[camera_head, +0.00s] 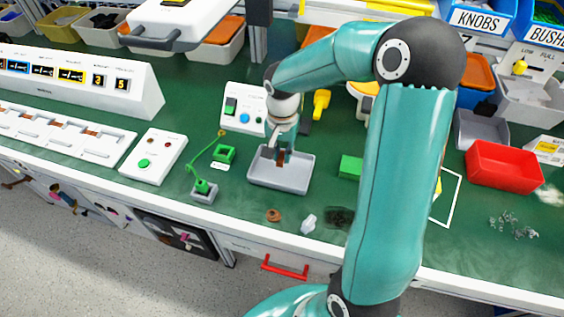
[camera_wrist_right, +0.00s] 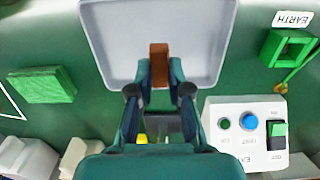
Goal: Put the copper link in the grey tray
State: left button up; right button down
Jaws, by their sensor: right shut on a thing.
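The grey tray (camera_head: 300,180) stands on the green bench top in the head view, and it also fills the top of the right wrist view (camera_wrist_right: 205,30). My right gripper (camera_head: 280,155) is over the tray, pointing down. It is shut on the copper link (camera_head: 281,158), a small brown bar. In the right wrist view the link (camera_wrist_right: 159,64) sits between the fingertips of my right gripper (camera_wrist_right: 160,85), with the tray floor behind it. I cannot tell whether the link touches the tray floor. My left gripper is not in view.
A green block (camera_head: 350,166) lies right of the tray. A white panel with buttons (camera_head: 243,108) stands behind it. A green socket with a cable (camera_head: 204,190) is at the left. A red tray (camera_head: 504,165) stands far right. A brown ring (camera_head: 273,215) lies near the front edge.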

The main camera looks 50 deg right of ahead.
aim_at(282, 170)
jog(key=shift+f, duration=2.1)
jog(key=shift+f, duration=0.1)
jog(key=c, duration=1.1)
grip_release()
notch_tip(282, 170, up, 12)
jog(key=shift+r, duration=0.15)
jog(key=shift+p, duration=0.3)
